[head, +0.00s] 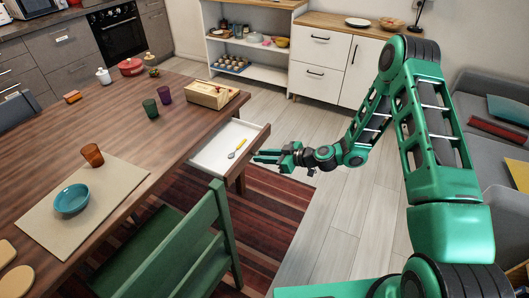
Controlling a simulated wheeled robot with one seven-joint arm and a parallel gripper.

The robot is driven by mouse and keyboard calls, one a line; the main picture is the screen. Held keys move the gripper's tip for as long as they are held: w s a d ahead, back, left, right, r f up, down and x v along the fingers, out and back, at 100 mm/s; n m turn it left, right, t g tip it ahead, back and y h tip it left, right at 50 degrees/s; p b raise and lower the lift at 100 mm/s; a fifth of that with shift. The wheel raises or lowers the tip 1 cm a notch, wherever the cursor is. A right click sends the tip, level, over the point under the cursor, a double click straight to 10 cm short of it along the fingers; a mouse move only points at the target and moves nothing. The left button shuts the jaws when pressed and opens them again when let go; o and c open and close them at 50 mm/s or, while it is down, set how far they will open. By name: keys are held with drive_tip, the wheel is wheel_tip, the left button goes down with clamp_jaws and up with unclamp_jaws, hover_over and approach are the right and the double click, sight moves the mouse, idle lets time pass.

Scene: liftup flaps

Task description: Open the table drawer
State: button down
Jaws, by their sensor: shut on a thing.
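The wooden table (130,110) fills the left of the head view. Its drawer (213,153) is pulled out from the right side, showing a white interior. A utensil with a yellow part (237,147) lies inside. My green gripper (262,157) is at the outer face of the drawer front, shut on the drawer's handle. The handle itself is hidden by the fingers and the drawer front.
A green chair (190,240) stands close to the drawer, on the near side. A wooden box (212,94) sits on the table above the drawer. Cups and a bowl are also on the table. Pale floor (330,215) is free to the right; a grey sofa (480,130) stands beyond.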

drive_tip(key=shift+w+d, duration=0.1)
drive_tip(key=shift+d, duration=0.2)
drive_tip(key=c, duration=1.5)
unclamp_jaws()
drive_tip(key=v, duration=1)
drive_tip(key=shift+d+r, duration=0.1)
drive_tip(key=shift+d, duration=0.25)
